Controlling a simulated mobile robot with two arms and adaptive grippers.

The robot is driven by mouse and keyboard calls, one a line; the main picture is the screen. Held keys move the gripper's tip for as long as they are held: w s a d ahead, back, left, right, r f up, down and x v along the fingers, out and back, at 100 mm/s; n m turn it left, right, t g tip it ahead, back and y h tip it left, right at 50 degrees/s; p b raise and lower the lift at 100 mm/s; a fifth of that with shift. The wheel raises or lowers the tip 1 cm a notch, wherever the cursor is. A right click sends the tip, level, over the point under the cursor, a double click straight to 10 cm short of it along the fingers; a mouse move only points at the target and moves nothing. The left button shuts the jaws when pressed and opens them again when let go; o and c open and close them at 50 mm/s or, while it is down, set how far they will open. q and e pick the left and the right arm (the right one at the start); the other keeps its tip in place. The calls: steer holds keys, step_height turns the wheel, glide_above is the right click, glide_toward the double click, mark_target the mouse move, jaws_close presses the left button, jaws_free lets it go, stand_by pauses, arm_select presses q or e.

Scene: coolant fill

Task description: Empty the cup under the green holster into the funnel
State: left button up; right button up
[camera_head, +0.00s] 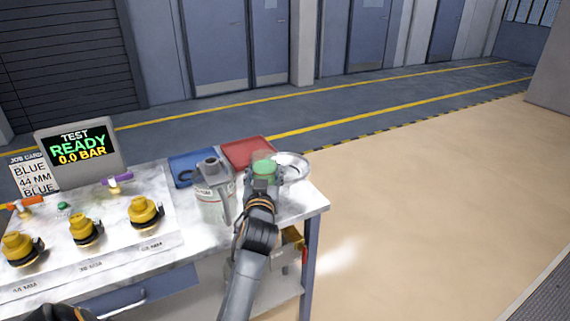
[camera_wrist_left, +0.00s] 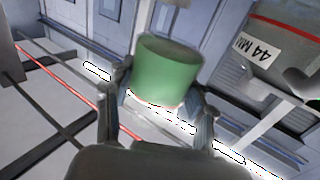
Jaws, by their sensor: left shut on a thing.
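A clear cup with green contents (camera_head: 264,168) is at the end of my left arm, over the right part of the bench. My left gripper (camera_head: 262,182) is shut on it. In the left wrist view the green contents (camera_wrist_left: 167,70) show as a cylinder between the two fingers (camera_wrist_left: 158,108). A shiny round rim, which looks like the funnel (camera_head: 296,161), is just right of and behind the cup in the head view; the cup and gripper hide part of it. No green holster can be made out clearly. My right gripper is not in view.
A grey canister (camera_head: 214,196) stands close left of my gripper. Blue (camera_head: 190,158) and red (camera_head: 246,150) trays lie behind. Several yellow caps (camera_head: 144,212), a purple-handled part (camera_head: 118,180) and a READY screen (camera_head: 80,147) are left. Open floor lies right of the bench (camera_head: 314,200).

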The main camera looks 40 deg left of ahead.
arm_select(q)
steer(key=w+a+r+n+g+y+b, duration=0.2)
steer(key=w+a+n+g+y+b, duration=0.1)
steer(key=a, duration=0.8)
steer(key=shift+w+a+r, duration=0.15)
steer(key=shift+w+a, duration=0.05)
steer(key=shift+w, duration=0.5)
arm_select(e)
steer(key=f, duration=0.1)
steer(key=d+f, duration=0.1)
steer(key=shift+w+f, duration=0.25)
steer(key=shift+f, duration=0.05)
arm_select(q)
steer(key=shift+d+f, duration=0.15)
steer(key=shift+f, duration=0.05)
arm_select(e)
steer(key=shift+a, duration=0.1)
arm_select(q)
steer(key=shift+w+f+m, duration=0.1)
steer(key=shift+f+m, duration=0.2)
steer(key=shift+m, duration=0.2)
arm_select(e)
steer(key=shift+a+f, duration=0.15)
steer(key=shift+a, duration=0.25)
arm_select(q)
steer(key=shift+w+d+f+m, duration=0.15)
steer(key=shift+d+f+m, duration=0.05)
steer(key=shift+f+m, duration=0.15)
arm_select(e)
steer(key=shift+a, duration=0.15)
